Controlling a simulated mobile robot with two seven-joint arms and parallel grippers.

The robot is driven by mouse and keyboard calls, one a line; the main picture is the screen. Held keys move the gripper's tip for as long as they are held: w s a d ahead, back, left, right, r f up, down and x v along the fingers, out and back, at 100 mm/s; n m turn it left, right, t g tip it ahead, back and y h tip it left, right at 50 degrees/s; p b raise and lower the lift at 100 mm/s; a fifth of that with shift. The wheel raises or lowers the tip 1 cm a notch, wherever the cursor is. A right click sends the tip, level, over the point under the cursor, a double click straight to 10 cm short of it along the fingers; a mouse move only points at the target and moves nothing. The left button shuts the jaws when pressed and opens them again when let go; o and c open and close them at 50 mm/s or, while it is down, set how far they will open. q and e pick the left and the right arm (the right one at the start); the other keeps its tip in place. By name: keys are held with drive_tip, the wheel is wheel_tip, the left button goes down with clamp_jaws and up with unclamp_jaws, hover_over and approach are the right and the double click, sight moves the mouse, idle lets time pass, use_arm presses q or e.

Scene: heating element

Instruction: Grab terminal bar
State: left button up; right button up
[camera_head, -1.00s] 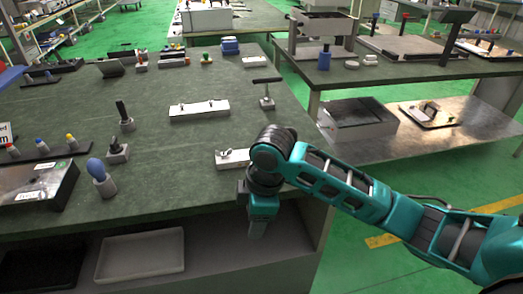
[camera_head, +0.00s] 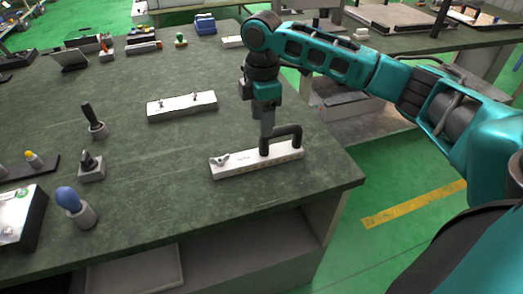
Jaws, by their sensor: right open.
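A long white bar (camera_head: 232,164) with a metal terminal near its left end lies on the green worktable near its right front corner. My right gripper (camera_head: 281,149) is open and points down over the right half of this bar. Its dark fingers overlap the bar in the picture; I cannot tell whether they touch it. A second white bar (camera_head: 182,105) with two upright metal terminals lies farther back to the left. My left gripper is not in view.
A blue-topped tool (camera_head: 69,199), small black-handled tools (camera_head: 91,166) in holders and a dark box (camera_head: 20,215) stand at the left. Blue blocks (camera_head: 205,23) are at the back. The table (camera_head: 160,195) is clear between the bars.

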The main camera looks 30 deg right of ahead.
sight(263, 154)
wheel_tip(263, 154, down, 9)
drive_tip(key=shift+d+r+b, duration=0.15)
drive_tip(key=shift+b, duration=0.15)
drive_tip(key=shift+c, duration=0.5)
clamp_jaws()
